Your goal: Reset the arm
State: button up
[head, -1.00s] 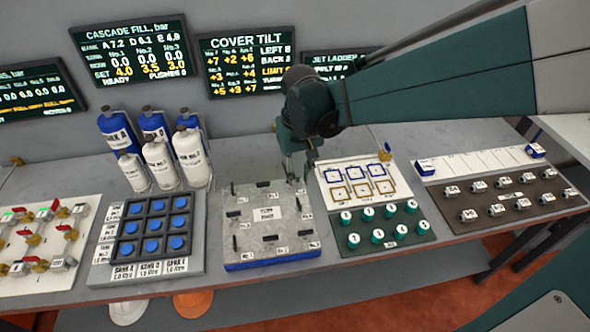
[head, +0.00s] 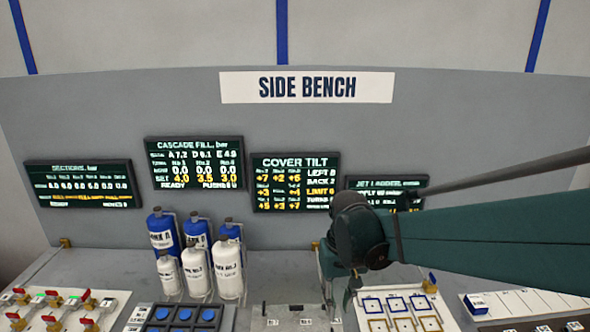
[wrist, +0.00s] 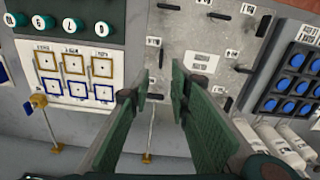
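My gripper (wrist: 155,85) shows in the wrist view with its two green fingers apart and nothing between them. In the head view my gripper (head: 335,290) hangs at the end of the arm, over the back part of the bench near the grey cover plate (head: 290,318). The cover plate also shows in the wrist view (wrist: 215,35), beyond the fingertips, with several black keys on it. The lower part of the bench is cut off in the head view.
Blue and white cylinders (head: 228,268) stand left of my gripper. The blue-button panel (head: 180,316) is in front of them. A card with square outlines (head: 398,308) lies to the right. Wall screens (head: 295,183) hang behind, under a SIDE BENCH sign (head: 307,87).

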jog(key=s+d+r+t, duration=0.2)
jog(key=s+d, duration=0.1)
jog(key=s, duration=0.1)
jog(key=s+d+r+m+t+b, duration=0.1)
jog(key=s+d+r+t, duration=0.1)
jog(key=s, duration=0.3)
jog(key=s+d+r+t+b, duration=0.1)
jog(key=s+d+t, duration=0.2)
jog(key=s+d, duration=0.1)
jog(key=shift+s+r, duration=0.4)
dwell(0.4)
dwell(3.1)
